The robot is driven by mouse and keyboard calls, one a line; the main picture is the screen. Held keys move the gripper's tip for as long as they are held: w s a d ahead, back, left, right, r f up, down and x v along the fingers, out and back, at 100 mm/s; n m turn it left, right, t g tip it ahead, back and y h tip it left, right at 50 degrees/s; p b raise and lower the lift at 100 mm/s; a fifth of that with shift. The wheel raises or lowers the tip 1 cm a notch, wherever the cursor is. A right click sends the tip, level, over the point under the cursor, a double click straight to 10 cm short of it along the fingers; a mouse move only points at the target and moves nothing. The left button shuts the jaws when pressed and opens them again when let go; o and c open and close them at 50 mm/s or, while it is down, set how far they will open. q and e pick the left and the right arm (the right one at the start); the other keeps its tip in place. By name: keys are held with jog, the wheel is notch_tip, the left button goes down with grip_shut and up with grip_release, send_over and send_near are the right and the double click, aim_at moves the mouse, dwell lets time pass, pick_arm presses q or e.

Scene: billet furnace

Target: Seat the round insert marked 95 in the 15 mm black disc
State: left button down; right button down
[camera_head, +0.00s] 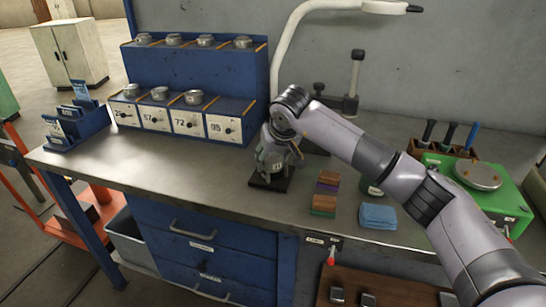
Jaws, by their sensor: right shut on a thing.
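My right gripper (274,160) reaches in from the right and points down just above a small dark block (270,183) on the bench. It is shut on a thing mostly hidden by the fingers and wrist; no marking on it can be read. The blue rack (195,75) at the back left holds round metal pieces on two tiers. On its lower tier, the place above the label 95 (223,128) is bare, while the other labelled places hold pieces (194,97). I cannot make out the black disc. My left gripper is not in view.
A lamp (290,45) and dark stand (353,85) are behind. The steel bench top (170,165) is clear to the left.

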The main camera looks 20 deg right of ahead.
jog(key=shift+f, duration=0.3)
jog(key=c, duration=1)
grip_release()
jog(key=shift+f, duration=0.15)
jog(key=shift+v, duration=0.75)
jog(key=p+v, duration=0.5)
jog(key=v, duration=0.4)
jog(key=shift+s+a+r, duration=0.1)
jog(key=shift+s+r, duration=0.1)
jog(key=shift+r, duration=0.1)
